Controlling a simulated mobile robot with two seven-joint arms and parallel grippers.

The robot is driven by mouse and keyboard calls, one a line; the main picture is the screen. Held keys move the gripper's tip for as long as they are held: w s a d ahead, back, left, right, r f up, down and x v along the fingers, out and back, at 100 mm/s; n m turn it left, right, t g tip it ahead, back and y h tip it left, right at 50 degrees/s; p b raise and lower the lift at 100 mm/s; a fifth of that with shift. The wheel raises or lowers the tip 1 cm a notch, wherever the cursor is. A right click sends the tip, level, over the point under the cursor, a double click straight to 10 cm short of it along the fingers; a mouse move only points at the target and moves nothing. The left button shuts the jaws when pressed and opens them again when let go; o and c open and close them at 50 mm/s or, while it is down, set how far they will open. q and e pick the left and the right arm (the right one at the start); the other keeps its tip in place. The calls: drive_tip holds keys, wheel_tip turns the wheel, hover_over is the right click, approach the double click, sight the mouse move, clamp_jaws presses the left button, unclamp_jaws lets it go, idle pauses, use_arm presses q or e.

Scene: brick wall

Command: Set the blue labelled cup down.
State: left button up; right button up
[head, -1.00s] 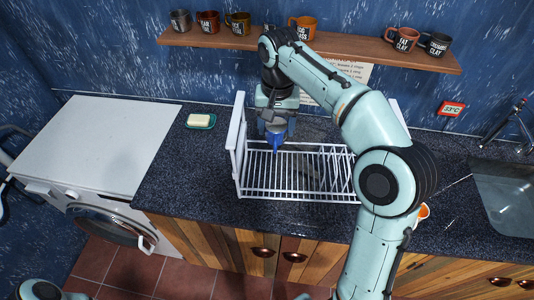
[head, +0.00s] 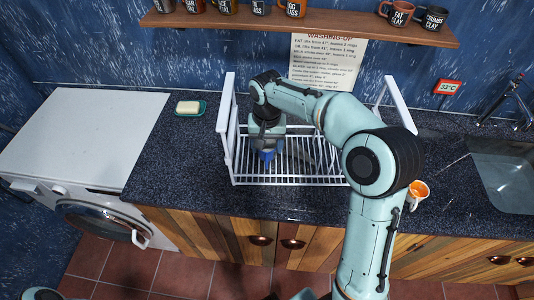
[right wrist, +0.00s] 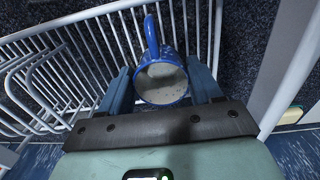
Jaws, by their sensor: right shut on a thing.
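The blue cup (head: 267,155) is held in my right gripper (head: 266,147) at the left part of the white dish rack (head: 290,183). In the right wrist view the blue cup (right wrist: 162,82) sits between the two fingers of the right gripper (right wrist: 162,90). Its mouth faces the camera, its inside is grey and speckled, and its handle points up in that picture. Rack wires (right wrist: 90,50) lie behind it. I cannot tell whether the cup touches the rack. Its label does not show. My left gripper is out of view.
Several mugs stand on a wooden shelf (head: 330,27) above. An orange-and-white cup (head: 417,190) is at the counter's front edge, right of my arm. A soap dish (head: 190,107) lies left of the rack. A sink (head: 505,170) is at right; dark counter (head: 175,160) left is clear.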

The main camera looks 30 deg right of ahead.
sight(267, 153)
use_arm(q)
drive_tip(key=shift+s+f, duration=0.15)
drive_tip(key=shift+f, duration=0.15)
use_arm(e)
drive_tip(key=shift+f, duration=1.95)
drive_tip(key=shift+f, duration=0.2)
drive_tip(key=o, duration=1.2)
drive_tip(key=shift+c, duration=0.2)
drive_tip(key=shift+r, duration=0.2)
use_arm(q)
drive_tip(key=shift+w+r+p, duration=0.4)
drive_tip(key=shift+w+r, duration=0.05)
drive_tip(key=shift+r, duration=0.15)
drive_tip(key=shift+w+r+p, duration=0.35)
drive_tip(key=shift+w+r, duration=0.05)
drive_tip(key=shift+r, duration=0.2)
use_arm(e)
wheel_tip(267, 153, up, 12)
